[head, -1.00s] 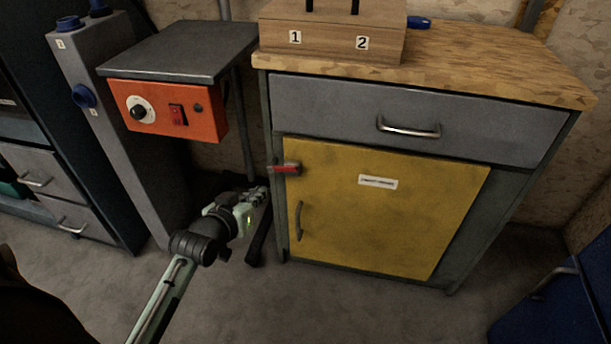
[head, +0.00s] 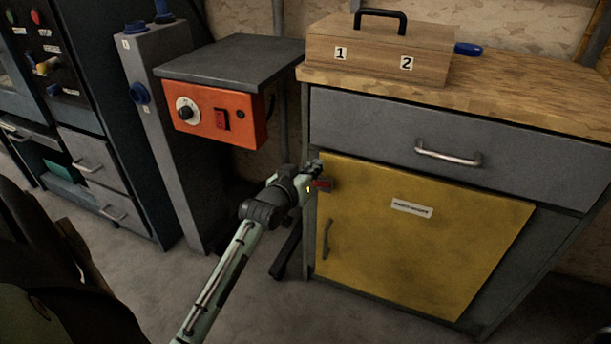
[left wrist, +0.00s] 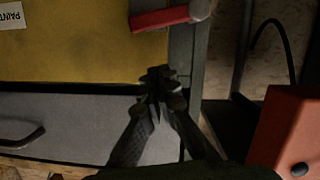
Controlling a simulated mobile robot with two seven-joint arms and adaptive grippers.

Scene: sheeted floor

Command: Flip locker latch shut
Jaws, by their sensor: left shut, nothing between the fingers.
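The locker's yellow door (head: 420,235) sits against its grey frame and looks closed. The red latch (head: 322,185) is at the door's upper left edge. In the left wrist view, which is upside down, the latch (left wrist: 160,19) lies nearly level, reaching from a round silver pivot on the frame across the door's edge. My left gripper (head: 317,168) is shut and empty, just above the latch in the head view. In the left wrist view its fingertips (left wrist: 155,84) are apart from the latch, near the frame and drawer edge. My right gripper is not in view.
A grey drawer (head: 460,135) with a silver handle is above the door. A wooden box (head: 380,55) stands on the worktop. An orange control box (head: 215,118) under a grey shelf is left of the locker, close to my left arm. Floor in front is clear.

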